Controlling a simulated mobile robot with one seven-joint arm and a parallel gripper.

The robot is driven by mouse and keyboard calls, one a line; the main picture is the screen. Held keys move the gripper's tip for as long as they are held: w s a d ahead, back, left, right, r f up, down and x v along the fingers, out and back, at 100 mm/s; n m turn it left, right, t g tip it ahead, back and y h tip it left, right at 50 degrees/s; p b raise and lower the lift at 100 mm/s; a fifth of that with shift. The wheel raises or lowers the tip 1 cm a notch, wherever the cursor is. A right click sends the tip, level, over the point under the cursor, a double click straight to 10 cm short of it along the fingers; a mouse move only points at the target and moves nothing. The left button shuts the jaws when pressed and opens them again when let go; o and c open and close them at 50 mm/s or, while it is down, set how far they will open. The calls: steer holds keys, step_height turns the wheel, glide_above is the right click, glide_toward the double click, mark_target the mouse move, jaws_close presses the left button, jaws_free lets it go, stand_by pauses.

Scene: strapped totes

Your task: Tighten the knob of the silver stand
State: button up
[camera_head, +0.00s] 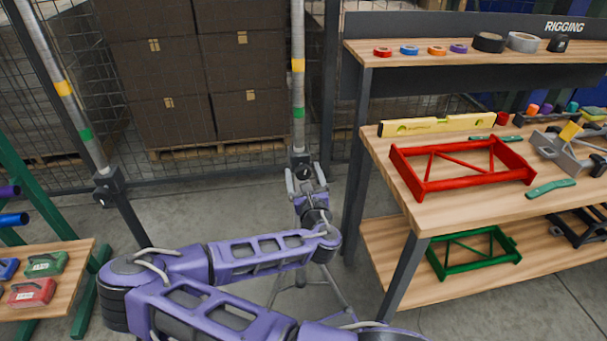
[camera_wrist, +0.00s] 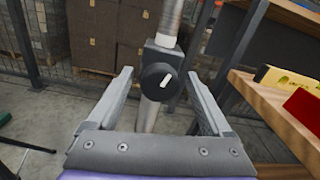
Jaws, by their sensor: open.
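The silver stand (camera_head: 298,85) rises near the fence, with a yellow and a green band on its pole. In the wrist view, its black clamp block (camera_wrist: 165,54) carries a round black knob (camera_wrist: 156,82) facing me. A short white mark on the knob tilts up to the right. Silver tube shows above and below the block. My gripper (camera_head: 305,178) is open in front of the clamp. In the wrist view its fingers reach forward left and right of the knob, with visible gaps. In the head view my gripper partly hides the clamp and knob.
A second banded pole (camera_head: 61,88) with a black lower tube and clamp (camera_head: 109,186) leans in view at left. A wooden workbench (camera_head: 390,150) stands close at right, holding a red frame (camera_head: 462,169) and yellow level (camera_head: 436,125). A wire fence and dark boxes stand behind.

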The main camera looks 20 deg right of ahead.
jaws_close()
